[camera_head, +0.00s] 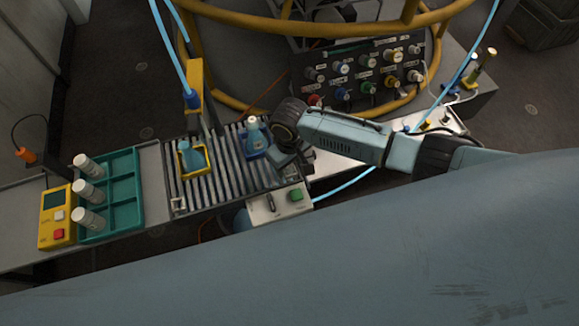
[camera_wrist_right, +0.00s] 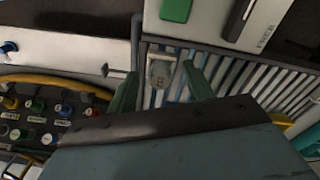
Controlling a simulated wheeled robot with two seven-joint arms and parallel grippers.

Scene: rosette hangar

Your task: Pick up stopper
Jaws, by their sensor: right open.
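A small pale stopper-like piece (camera_head: 253,122) tops a bluish flask (camera_head: 254,138) in a blue holder (camera_head: 246,152) on the ribbed rack. My right gripper (camera_head: 284,163) is just to the right of that flask, with its fingertips largely hidden by the wrist. In the right wrist view, the two green fingers (camera_wrist_right: 162,88) are apart, and a pale rounded piece (camera_wrist_right: 160,72) shows between their tips. I cannot tell whether it touches them. A second bluish flask (camera_head: 190,158) sits in a yellow holder to the left. My left gripper is out of view.
A control box (camera_head: 265,208) with a green button is below the rack. A teal tray (camera_head: 125,190) with white cylinders and a yellow device (camera_head: 57,205) stand left. A connector panel (camera_head: 350,85) and yellow rails are behind. A yellow post (camera_head: 195,85) rises behind the rack.

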